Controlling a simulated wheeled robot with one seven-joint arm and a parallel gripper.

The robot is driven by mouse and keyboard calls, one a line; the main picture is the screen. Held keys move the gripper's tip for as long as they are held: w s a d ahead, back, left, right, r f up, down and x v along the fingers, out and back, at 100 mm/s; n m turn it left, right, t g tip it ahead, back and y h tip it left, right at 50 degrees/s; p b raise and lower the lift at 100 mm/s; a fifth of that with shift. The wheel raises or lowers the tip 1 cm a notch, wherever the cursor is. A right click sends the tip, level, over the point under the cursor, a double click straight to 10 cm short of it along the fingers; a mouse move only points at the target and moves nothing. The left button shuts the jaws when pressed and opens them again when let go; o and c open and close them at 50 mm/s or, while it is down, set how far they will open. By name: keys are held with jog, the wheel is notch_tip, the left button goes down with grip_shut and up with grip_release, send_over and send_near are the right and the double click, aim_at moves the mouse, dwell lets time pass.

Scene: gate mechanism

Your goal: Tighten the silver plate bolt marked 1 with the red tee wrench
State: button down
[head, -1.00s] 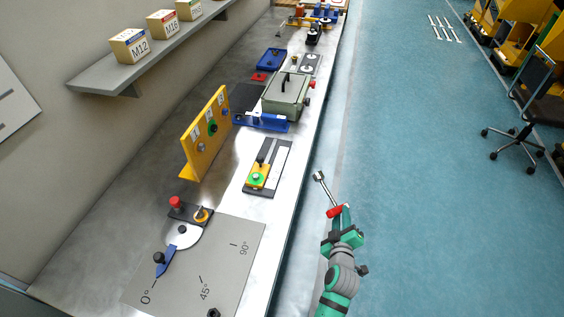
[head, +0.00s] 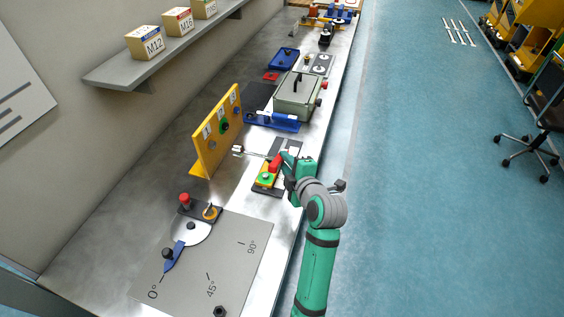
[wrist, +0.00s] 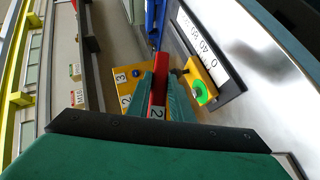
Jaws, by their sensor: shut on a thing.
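The yellow upright plate (head: 205,158) stands on the bench with bolts beside labels 1, 2 and 3. The bolt at mark 1 (head: 210,146) is small and hard to make out; the middle one is green. My gripper (head: 285,162) is shut on the red handle of the tee wrench (head: 276,163). The wrench's silver shaft and socket (head: 238,150) point left toward the plate, right of it and seemingly apart from it. In the wrist view the red handle (wrist: 159,88), marked 2, sits between my gripper's fingers (wrist: 158,98). The plate (wrist: 125,78) is partly hidden behind them there.
A dark slide panel with a yellow-green block (head: 265,180) lies under my gripper. A blue fixture (head: 272,122) and a grey-green box (head: 298,94) stand behind. The angle plate (head: 235,255) lies in front. A shelf (head: 115,78) holds labelled boxes.

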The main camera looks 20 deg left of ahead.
aim_at(259, 156)
jog(key=shift+w+a, duration=0.1)
jog(key=shift+a, duration=2.45)
jog(key=shift+a+r, duration=0.1)
jog(key=shift+a, duration=1.25)
jog(key=c, duration=2.3)
grip_release()
grip_shut()
jog(key=shift+a, duration=0.15)
